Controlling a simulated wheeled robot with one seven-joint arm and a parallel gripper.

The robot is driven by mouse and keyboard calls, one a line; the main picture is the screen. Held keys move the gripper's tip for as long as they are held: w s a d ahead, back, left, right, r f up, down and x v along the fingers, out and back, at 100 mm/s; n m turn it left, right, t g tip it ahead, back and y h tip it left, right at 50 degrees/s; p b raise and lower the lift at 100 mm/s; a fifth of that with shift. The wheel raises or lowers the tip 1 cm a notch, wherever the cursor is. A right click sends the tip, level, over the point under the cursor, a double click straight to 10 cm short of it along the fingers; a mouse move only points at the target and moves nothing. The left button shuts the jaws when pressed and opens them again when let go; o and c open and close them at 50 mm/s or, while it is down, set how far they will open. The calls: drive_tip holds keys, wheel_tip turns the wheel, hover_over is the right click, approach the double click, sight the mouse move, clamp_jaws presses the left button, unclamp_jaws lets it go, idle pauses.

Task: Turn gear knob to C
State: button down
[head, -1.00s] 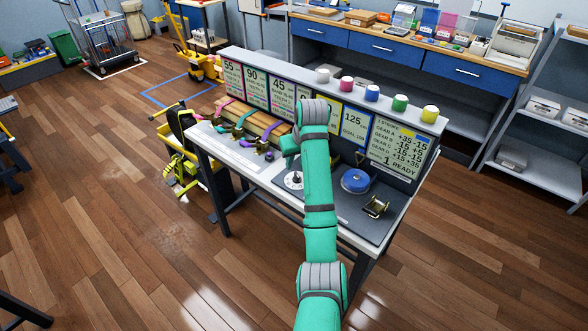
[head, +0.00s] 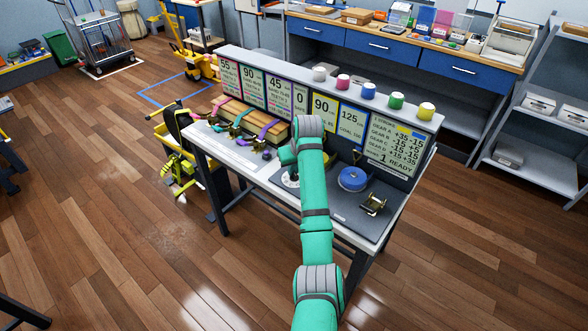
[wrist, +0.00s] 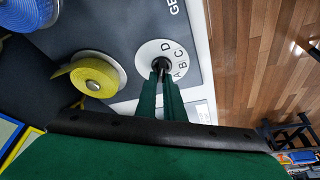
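The gear dial is a white disc (wrist: 140,53) marked A, B, C, D, with a dark gear knob (wrist: 161,62) at its centre. In the head view the dial (head: 289,178) is partly hidden by my arm. My gripper (wrist: 162,68) is over the dial, its two green fingers close together with their tips at the knob. The fingers look shut on it, but the tips cover much of the knob. Which letter the knob points to cannot be made out.
A yellow strap roll (wrist: 95,76) lies close beside the dial. A blue roll (head: 352,178) and a metal ratchet buckle (head: 373,203) are to the right. The sign wall (head: 340,118) stands behind, with coloured knobs along its top.

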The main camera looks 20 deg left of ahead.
drive_tip(key=shift+m, duration=0.4)
drive_tip(key=m+h, duration=0.1)
drive_tip(key=m, duration=0.1)
drive_tip(key=shift+m, duration=0.4)
drive_tip(key=shift+m+t+h, duration=0.4)
drive_tip(key=shift+m+h, duration=0.6)
drive_tip(key=shift+m, duration=1.1)
drive_tip(key=c, duration=1.9)
unclamp_jaws()
drive_tip(key=shift+d, duration=0.1)
drive_tip(key=shift+o, duration=0.2)
drive_tip(key=shift+r, duration=0.1)
drive_tip(key=v, duration=1)
drive_tip(key=shift+s+r, duration=0.2)
drive_tip(key=shift+r, duration=0.1)
